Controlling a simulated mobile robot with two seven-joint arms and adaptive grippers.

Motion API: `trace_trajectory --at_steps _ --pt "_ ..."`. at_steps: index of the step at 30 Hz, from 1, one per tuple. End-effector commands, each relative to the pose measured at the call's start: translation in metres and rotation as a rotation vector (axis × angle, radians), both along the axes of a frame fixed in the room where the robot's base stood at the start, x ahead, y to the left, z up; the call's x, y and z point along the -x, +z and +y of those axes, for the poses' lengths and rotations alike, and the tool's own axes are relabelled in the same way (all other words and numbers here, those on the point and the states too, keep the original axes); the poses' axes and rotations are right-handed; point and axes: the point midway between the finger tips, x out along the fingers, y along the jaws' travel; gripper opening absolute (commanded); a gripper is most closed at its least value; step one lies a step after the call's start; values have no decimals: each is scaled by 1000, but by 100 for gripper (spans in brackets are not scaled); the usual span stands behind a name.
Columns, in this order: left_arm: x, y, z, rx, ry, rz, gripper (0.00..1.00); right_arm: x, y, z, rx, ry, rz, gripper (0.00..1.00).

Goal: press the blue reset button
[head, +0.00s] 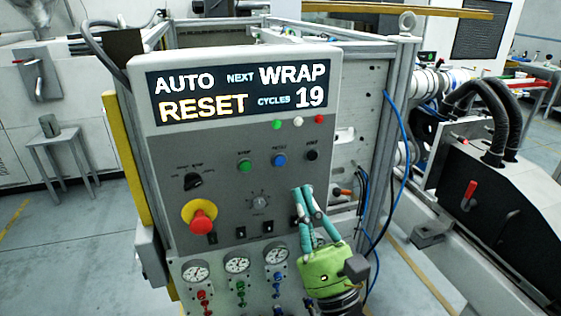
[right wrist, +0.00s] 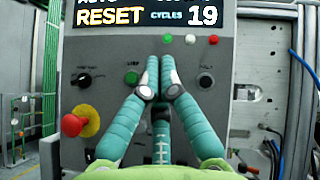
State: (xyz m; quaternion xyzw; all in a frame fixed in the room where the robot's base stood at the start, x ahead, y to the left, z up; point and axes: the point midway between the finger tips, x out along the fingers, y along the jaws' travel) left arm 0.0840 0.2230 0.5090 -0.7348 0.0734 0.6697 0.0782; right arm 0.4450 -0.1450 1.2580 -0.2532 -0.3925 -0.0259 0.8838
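The blue reset button (head: 280,160) sits on the grey control panel (head: 225,205), between a green button (head: 244,165) and a black button (head: 312,155). My right gripper (head: 302,189) has teal fingers and a green body. Its fingers are drawn together and hold nothing that I can see. In the head view its fingertips show below and slightly right of the blue button, apart from it. In the right wrist view the gripper (right wrist: 163,60) covers the spot between the green button (right wrist: 132,77) and the black button (right wrist: 205,80), hiding the blue one. My left gripper is not in view.
A display (head: 240,93) above the buttons reads AUTO, NEXT WRAP, RESET, CYCLES 19. A red emergency stop (head: 203,222) sticks out at the panel's left. Gauges (head: 237,262) line the bottom. Blue hoses (head: 402,150) and a metal frame stand to the right.

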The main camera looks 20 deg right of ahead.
Motion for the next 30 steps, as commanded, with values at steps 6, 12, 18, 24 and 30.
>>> trace_trajectory --at_steps 6,12,18,24,30 --pt "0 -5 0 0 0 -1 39 -32 0 1 1 -2 -2 0" --pt "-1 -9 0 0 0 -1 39 -58 -1 2 1 -2 -2 0" --pt "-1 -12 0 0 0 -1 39 -72 0 2 1 -1 0 0" --pt "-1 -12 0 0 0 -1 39 -76 0 3 2 -1 1 0" --pt "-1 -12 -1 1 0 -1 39 -76 0 3 2 -1 1 0"
